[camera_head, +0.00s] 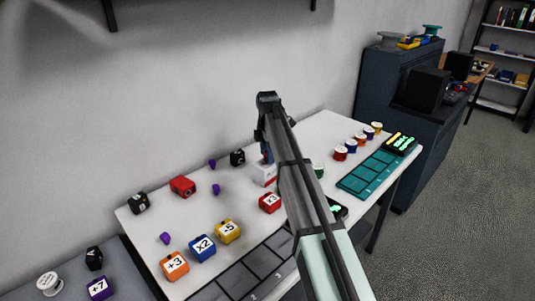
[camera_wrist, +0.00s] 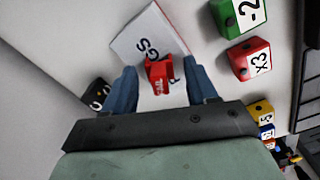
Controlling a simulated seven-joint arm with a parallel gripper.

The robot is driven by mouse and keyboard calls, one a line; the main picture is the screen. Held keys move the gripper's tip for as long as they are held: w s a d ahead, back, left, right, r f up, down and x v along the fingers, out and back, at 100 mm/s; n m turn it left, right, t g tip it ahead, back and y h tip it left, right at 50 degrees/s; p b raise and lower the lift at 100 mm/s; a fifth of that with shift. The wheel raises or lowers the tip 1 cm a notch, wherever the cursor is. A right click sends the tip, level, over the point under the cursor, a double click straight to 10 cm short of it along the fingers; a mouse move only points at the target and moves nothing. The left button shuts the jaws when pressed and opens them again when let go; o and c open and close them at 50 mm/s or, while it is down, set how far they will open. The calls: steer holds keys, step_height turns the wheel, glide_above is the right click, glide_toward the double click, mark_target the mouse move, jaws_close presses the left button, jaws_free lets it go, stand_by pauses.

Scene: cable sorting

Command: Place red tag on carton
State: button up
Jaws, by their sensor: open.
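The white carton (camera_wrist: 133,42) with dark lettering lies ahead of my gripper in the wrist view. In the head view the carton (camera_head: 264,174) stands on the white table, partly behind my arm. The small red tag (camera_wrist: 159,74) appears to rest on the carton, though its contact is hard to tell. My gripper (camera_wrist: 160,69) is open, with one blue finger on each side of the red tag and visible gaps between. In the head view my gripper (camera_head: 266,152) is over the carton, mostly hidden by my arm.
A red x3 block (camera_head: 270,203) is close to the carton's front; a green block (camera_wrist: 236,16) shows in the wrist view. A black block (camera_head: 237,157) stands behind left. Yellow (camera_head: 228,231), blue (camera_head: 202,248) and orange (camera_head: 175,266) blocks line the front. A teal tray (camera_head: 370,175) lies right.

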step_height(320, 180, up, 12)
stand_by(0.6)
